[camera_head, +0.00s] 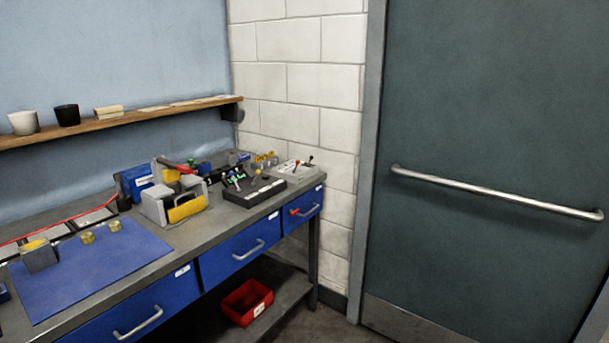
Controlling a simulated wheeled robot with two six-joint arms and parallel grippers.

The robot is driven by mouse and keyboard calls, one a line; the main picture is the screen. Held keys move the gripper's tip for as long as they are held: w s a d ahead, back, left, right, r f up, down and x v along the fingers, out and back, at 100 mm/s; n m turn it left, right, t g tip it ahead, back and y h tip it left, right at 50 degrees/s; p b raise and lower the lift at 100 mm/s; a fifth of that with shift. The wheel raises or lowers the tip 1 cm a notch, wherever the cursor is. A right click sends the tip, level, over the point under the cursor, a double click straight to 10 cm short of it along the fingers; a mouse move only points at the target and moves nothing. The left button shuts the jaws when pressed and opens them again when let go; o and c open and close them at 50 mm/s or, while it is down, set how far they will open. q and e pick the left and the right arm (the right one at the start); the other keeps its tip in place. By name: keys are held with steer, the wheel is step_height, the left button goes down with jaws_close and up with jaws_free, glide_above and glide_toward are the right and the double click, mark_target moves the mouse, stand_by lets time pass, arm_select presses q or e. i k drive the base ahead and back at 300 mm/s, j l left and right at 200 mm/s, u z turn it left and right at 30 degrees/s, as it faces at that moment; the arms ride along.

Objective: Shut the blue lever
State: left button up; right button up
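A black block with several small levers (255,192) sits near the right end of the workbench (190,232). One lever on it is green (236,181) and others have pale or yellowish knobs. A light grey block (305,173) behind it to the right carries a lever with an orange-red knob (296,164) and one with a dark knob (310,157). Small blue parts (205,167) show behind the black block's left end, but they are too small to tell whether one is the blue lever. Neither of my grippers is in view.
A grey and yellow device (172,203) stands left of the levers. A blue mat (85,270) holds a grey block (39,256) and two small yellowish pieces. Blue drawers (240,252) face forward, above a red bin (247,302) on a lower shelf. A door (490,130) stands right.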

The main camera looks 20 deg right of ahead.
mark_target(231, 173)
steer(key=z, duration=0.15)
steer(key=i+l+z, duration=0.1)
steer(key=i+l, duration=0.2)
steer(key=i, duration=0.15)
steer(key=i+l, duration=0.3)
steer(key=i, duration=0.15)
steer(key=z, duration=0.05)
